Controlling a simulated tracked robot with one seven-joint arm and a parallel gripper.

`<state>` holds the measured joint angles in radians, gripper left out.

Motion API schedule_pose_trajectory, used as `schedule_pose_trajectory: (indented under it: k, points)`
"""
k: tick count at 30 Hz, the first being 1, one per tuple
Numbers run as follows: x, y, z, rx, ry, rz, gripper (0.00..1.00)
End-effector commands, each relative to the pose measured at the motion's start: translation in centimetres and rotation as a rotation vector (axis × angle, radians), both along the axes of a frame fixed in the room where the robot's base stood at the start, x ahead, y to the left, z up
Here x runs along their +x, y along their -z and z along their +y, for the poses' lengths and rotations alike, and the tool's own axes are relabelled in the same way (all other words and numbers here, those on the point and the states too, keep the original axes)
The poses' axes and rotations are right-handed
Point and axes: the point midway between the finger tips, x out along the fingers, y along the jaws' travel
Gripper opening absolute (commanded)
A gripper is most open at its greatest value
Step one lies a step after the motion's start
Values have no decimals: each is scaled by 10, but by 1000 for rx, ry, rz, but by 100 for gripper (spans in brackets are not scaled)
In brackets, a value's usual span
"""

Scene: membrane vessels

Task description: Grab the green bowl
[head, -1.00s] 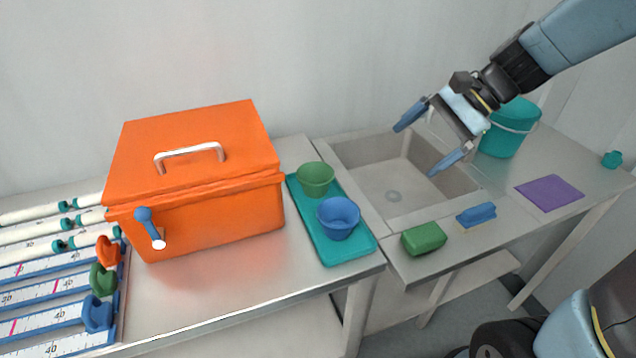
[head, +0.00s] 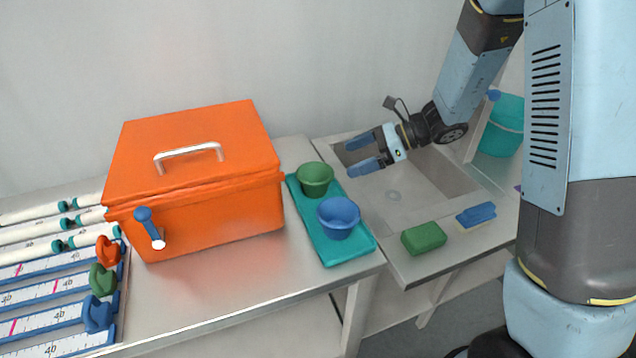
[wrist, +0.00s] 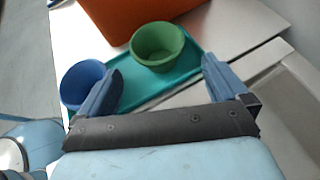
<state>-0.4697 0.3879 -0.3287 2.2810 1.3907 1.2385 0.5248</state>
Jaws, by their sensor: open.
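The green bowl (head: 315,180) stands upright at the far end of a teal tray (head: 350,252), beside the orange box. A blue bowl (head: 338,218) stands on the same tray, nearer the front. My gripper (head: 357,157) is open and empty, over the sink's left part, to the right of the green bowl and apart from it. In the wrist view the green bowl (wrist: 158,46) lies ahead, beyond and between the two blue fingers (wrist: 160,88). The blue bowl (wrist: 82,84) is partly hidden behind the left finger there.
A large orange box (head: 200,190) with a handle stands just left of the tray. A sink (head: 410,208) lies to its right. A green sponge (head: 424,238) and a blue brush (head: 476,216) lie at the sink's front edge. A teal bucket (head: 500,130) is partly behind my arm.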

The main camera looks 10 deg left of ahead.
Motion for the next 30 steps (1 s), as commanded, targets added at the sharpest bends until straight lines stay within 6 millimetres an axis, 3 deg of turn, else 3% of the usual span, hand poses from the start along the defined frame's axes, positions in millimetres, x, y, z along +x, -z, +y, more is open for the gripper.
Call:
schedule_pose_trajectory:
  k: [9, 19, 30]
  points:
    - [-8, 25, 45, -1, -3, 1, 100]
    - [-12, 35, 61, -2, -2, 0, 100]
    - [-19, 54, 95, -2, -2, -2, 100]
